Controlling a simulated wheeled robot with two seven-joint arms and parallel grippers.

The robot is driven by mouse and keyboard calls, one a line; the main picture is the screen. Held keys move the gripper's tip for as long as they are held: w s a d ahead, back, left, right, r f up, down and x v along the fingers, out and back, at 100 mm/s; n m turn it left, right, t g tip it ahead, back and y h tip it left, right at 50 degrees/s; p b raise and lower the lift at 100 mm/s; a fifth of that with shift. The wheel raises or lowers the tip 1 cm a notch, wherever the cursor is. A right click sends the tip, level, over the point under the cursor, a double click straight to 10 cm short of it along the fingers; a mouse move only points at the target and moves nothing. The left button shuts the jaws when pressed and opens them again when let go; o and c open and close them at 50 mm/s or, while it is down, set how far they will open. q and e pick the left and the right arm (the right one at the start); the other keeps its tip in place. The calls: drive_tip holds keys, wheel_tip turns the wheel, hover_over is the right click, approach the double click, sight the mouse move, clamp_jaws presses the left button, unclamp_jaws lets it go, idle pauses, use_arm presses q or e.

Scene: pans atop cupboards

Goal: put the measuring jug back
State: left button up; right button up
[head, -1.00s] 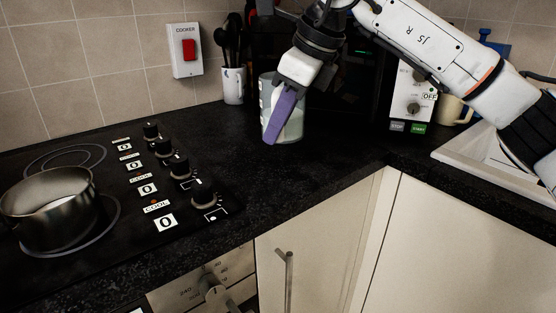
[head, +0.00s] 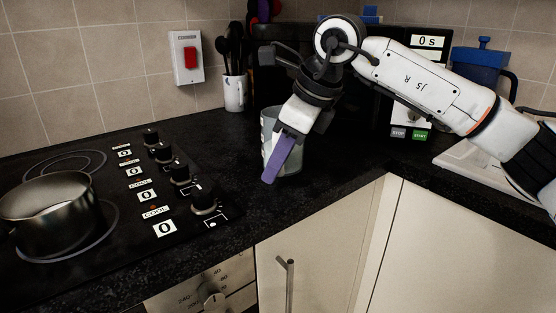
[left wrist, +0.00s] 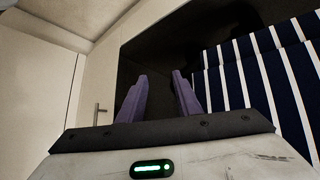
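The measuring jug (head: 267,119), a grey, upright cylinder, is at the middle of the black worktop in the head view. My right gripper (head: 272,176) reaches down over it, with one purple finger lying across the jug's front. The other finger is hidden. The jug has moved along with this gripper, so it is shut on the jug. I cannot tell whether the jug's base touches the worktop. My left gripper (left wrist: 160,77) is out of the head view. The left wrist view shows its two purple fingers apart with nothing between them.
A steel pan (head: 50,215) sits on the hob (head: 110,245) at left. A mug of dark utensils (head: 235,93) stands behind the jug by the wall. A microwave (head: 425,60), blue container (head: 478,68) and sink (head: 470,155) are at right. The worktop's front middle is clear.

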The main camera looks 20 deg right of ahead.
drive_tip(key=p+v, duration=0.1)
drive_tip(key=v, duration=1.1)
drive_tip(key=shift+p, duration=0.3)
